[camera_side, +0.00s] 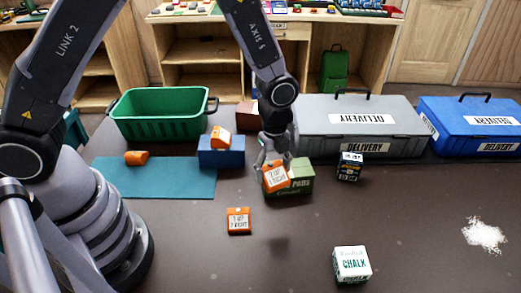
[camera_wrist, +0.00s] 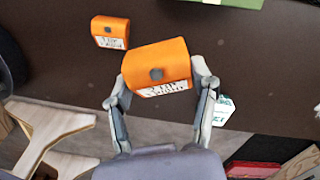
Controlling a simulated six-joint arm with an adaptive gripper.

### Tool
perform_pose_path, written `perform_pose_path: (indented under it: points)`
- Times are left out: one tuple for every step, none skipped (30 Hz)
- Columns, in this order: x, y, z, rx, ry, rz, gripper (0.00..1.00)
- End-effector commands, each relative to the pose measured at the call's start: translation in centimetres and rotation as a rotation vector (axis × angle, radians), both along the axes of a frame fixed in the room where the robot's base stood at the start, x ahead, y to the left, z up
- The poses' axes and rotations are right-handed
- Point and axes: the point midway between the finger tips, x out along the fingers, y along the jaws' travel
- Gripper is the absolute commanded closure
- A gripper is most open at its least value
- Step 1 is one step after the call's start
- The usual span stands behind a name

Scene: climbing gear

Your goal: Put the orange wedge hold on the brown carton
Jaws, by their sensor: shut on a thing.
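My gripper (camera_side: 274,166) is shut on an orange wedge hold (camera_side: 275,178) with a white label. It is held above the table, in front of a green box in the side view. In the wrist view the hold (camera_wrist: 157,65) sits between the two fingers (camera_wrist: 160,98). The brown carton (camera_side: 246,115) stands behind my arm in the side view, partly hidden by it. A similar orange labelled hold (camera_side: 238,221) lies on the table, and it also shows in the wrist view (camera_wrist: 110,32). Another orange hold (camera_side: 220,137) is on a blue box.
The green box (camera_side: 297,181) is close to my gripper. A teal mat (camera_side: 150,180) bears a small orange hold (camera_side: 136,158). A green tub (camera_side: 160,116), grey case (camera_side: 365,118) and blue case (camera_side: 470,125) line the back. A chalk box (camera_side: 351,264) stands in front; white powder (camera_side: 484,235) lies right.

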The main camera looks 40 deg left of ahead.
Motion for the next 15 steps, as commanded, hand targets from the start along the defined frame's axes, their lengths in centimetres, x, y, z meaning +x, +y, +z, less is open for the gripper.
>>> perform_pose_path:
  points:
    - [1.8,2.8,0.8,-0.002,-0.005,0.121,0.79]
    - [2.5,4.2,1.3,-0.002,-0.005,0.187,0.79]
    - [3.4,6.3,1.8,-0.002,-0.005,0.276,0.79]
    - [4.0,7.8,2.3,-0.001,-0.005,0.342,0.79]
    - [4.6,9.4,2.7,-0.001,-0.005,0.408,0.79]
    - [5.1,11.5,3.3,-0.001,-0.004,0.493,0.79]
    - [5.5,13.1,3.7,-0.001,-0.005,0.556,0.79]
    - [5.8,14.6,4.1,-0.001,-0.004,0.616,0.79]
    - [6.1,16.5,4.6,-0.001,-0.004,0.692,0.79]
    - [6.1,17.8,5.0,0.0,-0.003,0.744,0.79]
    - [6.2,19.1,5.3,-0.001,-0.004,0.794,0.79]
    - [6.2,20.7,5.8,-0.001,-0.004,0.854,0.79]
    - [6.2,21.7,6.0,0.0,-0.005,0.894,0.79]
    - [6.2,22.6,6.3,0.001,-0.004,0.93,0.79]
    - [6.1,23.7,6.6,0.001,-0.002,0.971,0.79]
